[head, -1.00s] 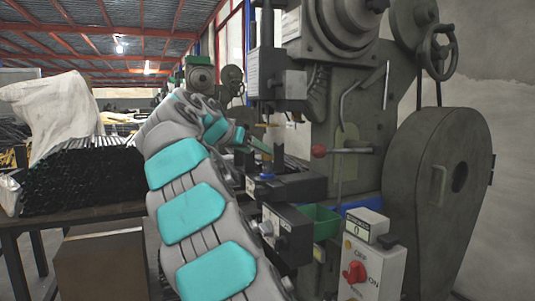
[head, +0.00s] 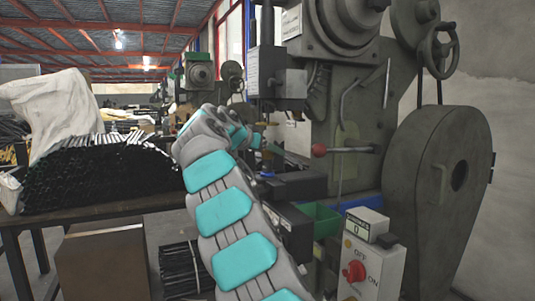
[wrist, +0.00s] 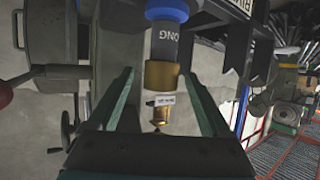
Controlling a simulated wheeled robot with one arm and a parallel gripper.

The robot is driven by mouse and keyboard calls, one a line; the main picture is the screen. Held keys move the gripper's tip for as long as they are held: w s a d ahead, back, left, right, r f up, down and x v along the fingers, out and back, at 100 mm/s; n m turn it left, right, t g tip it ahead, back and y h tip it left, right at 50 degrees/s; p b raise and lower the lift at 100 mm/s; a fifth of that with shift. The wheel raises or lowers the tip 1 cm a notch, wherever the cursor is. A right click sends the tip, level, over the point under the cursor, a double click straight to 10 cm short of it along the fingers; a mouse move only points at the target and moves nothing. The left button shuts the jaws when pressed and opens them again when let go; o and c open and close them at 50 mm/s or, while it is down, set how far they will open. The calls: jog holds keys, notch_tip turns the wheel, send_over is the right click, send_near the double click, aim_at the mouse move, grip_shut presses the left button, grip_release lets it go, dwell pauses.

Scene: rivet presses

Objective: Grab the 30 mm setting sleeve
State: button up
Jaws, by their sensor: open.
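In the wrist view, a small brass sleeve (wrist: 161,112) with a white label hangs below a wider brass collar (wrist: 162,74). The label is too small to read surely. My gripper (wrist: 159,72) is open. Its two green fingers stand apart on either side of the collar and sleeve, with gaps visible on both sides. In the head view, my gripper (head: 257,142) is by the press tooling, mostly behind my own wrist; the sleeve cannot be made out there.
The big press (head: 345,100) fills the right, with a red-knobbed lever (head: 318,150) beside the tooling. A green bin (head: 322,222) and a control box (head: 370,262) stand in front. Black rods (head: 95,180) lie on a table at left.

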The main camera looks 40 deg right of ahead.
jog(key=shift+c, duration=0.3)
grip_shut()
dwell(0.3)
